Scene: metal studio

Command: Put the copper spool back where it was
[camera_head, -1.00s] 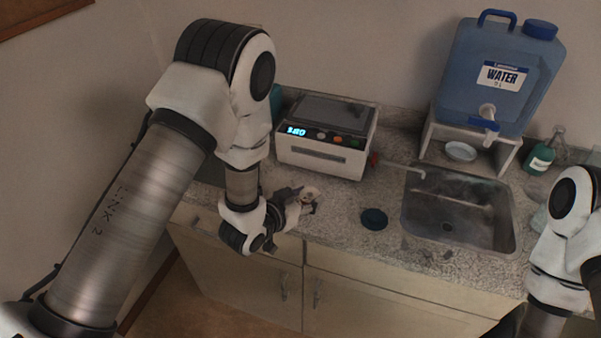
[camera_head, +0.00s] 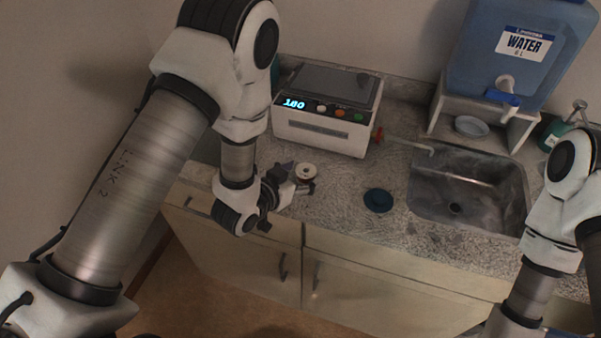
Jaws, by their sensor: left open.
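The copper spool (camera_head: 306,171) stands on the speckled counter in front of the white device. Its pale round top with a dark centre shows, and a little reddish copper shows under it. My left gripper (camera_head: 303,182) is open and low over the counter, close at the spool's left and front side. One dark finger lies in front of the spool. I cannot tell whether the fingers touch it. My right arm comes in at the right edge, but its gripper is outside the picture.
A white device (camera_head: 320,138) with a lit display stands behind the spool. A dark blue disc (camera_head: 378,200) lies to the right, before the sink (camera_head: 462,190). A blue water container (camera_head: 525,65) stands on a white stand at the back right. The counter's front edge is close.

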